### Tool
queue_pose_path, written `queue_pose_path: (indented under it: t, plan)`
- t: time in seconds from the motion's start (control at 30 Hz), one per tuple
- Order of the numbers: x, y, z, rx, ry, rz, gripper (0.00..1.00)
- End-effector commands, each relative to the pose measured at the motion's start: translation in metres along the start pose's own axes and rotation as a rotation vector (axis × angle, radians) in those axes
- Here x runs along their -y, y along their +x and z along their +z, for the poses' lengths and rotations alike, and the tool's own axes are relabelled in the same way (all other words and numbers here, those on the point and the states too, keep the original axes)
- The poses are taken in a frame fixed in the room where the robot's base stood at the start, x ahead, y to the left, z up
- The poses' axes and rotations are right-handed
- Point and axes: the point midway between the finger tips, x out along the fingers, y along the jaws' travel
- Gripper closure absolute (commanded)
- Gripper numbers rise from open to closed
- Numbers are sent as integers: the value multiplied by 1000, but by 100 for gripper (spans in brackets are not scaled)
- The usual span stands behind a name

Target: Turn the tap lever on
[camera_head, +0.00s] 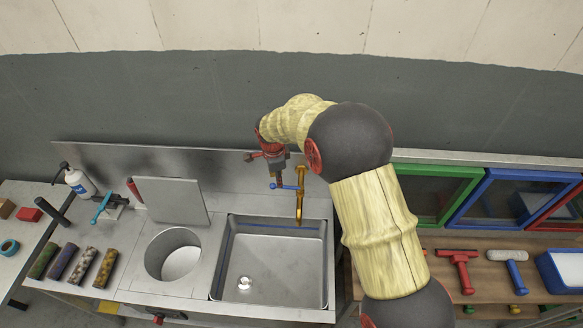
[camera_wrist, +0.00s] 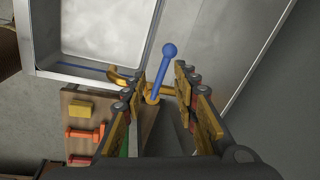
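The tap (camera_head: 299,206) is a brass spout at the back of the steel sink; part of it also shows in the wrist view (camera_wrist: 118,79). Its blue lever (camera_head: 285,187) has a round knob and sticks out to the left in the head view. In the wrist view the blue lever (camera_wrist: 161,75) lies between the two fingers. My gripper (camera_head: 275,178) is over the lever, coming from behind and above. The fingers (camera_wrist: 160,84) are open, with a visible gap on the right side of the lever. Contact on the left side is hard to tell.
The sink basin (camera_head: 256,268) is empty. A round bin (camera_head: 173,255) with a raised lid (camera_head: 170,200) stands left of it. A steel backsplash (camera_head: 115,165) runs behind the sink.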

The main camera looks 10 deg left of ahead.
Motion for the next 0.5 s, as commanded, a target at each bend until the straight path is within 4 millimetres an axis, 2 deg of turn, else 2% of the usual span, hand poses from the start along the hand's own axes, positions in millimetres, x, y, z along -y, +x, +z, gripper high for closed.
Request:
queue_pose_path:
  t: [0.1, 0.2, 0.37, 0.5]
  plan:
    - [7, -2, 1, 3, 177, -21, 71]
    - [9, -2, 1, 5, 281, -27, 71]
    - [9, 0, 0, 6, 355, -26, 71]
    - [9, 12, 0, 6, 359, -25, 71]
